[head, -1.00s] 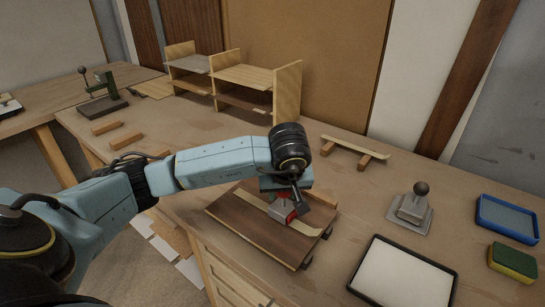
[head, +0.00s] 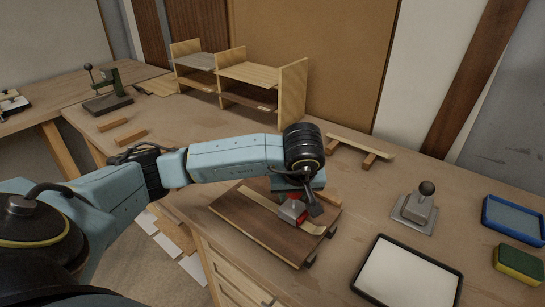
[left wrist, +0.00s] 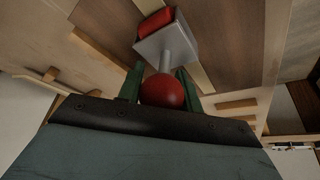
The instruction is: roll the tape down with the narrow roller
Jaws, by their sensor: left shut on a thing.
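A dark brown veneer panel (head: 238,212) lies on the bench, with a pale strip of tape (head: 258,205) running across it. My left gripper (head: 297,188) is over the panel, shut on the red ball knob of the narrow roller (head: 291,211). In the left wrist view the knob sits between the green fingers of the gripper (left wrist: 160,86), with the roller's grey head (left wrist: 166,46) and red wheel beyond it. The roller is over the tape strip; I cannot tell whether the wheel touches it. My right gripper is not in view.
A grey block with a ball knob (head: 416,207), a black-rimmed white tray (head: 459,290), a blue tray (head: 486,222) and a sponge (head: 518,264) are at the right. A wooden shelf (head: 292,90) stands behind. Wooden strips lie on the bench (head: 160,105).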

